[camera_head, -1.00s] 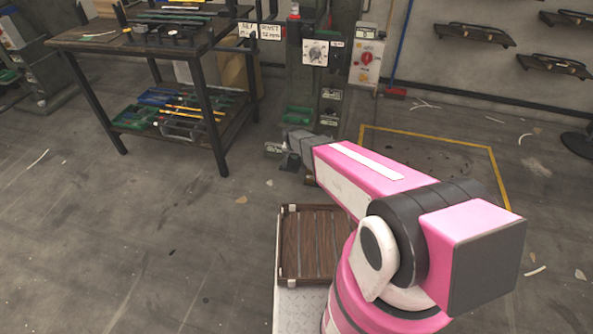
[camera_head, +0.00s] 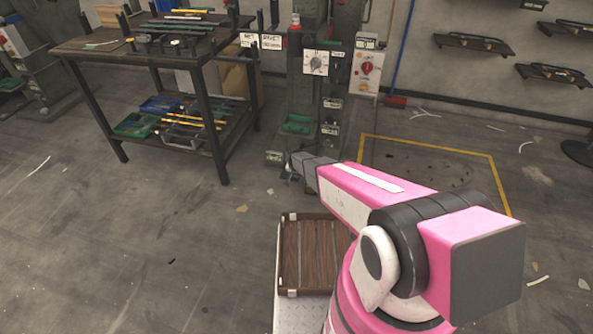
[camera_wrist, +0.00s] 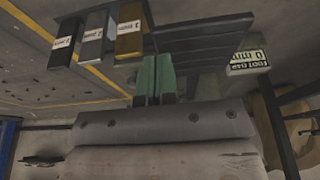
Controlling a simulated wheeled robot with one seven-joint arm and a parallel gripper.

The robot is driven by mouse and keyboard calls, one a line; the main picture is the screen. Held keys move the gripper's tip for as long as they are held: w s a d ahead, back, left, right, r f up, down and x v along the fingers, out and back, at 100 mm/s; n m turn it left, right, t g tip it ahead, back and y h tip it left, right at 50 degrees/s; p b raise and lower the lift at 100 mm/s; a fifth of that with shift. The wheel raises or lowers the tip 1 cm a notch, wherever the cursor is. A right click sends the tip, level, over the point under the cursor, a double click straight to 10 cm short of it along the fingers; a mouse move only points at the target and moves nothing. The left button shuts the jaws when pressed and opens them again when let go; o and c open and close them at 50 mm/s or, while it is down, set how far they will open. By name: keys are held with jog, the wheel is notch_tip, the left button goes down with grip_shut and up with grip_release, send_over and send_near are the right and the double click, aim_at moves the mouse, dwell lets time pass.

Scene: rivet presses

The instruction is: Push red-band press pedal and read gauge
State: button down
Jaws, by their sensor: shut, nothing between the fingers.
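The press (camera_head: 305,95) stands at top centre in the head view, with red at its top (camera_head: 296,17) and a round white gauge (camera_head: 316,63) on its front; the reading is too small to tell. My gripper (camera_head: 287,170) is low at the foot of the press. In the wrist view my gripper (camera_wrist: 153,86) is shut and empty, its fingers pointing at a row of labelled blocks that look like pedals: black (camera_wrist: 67,42), grey (camera_wrist: 97,38) and brown (camera_wrist: 130,30). I cannot tell whether the fingers touch any of them. No red band shows on them.
A "foot" label (camera_wrist: 248,62) is at the right in the wrist view. A workbench (camera_head: 150,50) with tools and bins stands left of the press. A control box with a red knob (camera_head: 367,70) hangs to the right.

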aim_at(298, 180)
jog(key=shift+f, duration=1.5)
notch_tip(298, 180, down, 9)
jog(key=s+v, duration=0.1)
jog(key=v, duration=1.4)
jog(key=shift+s+a, duration=0.25)
jog(key=shift+s, duration=0.1)
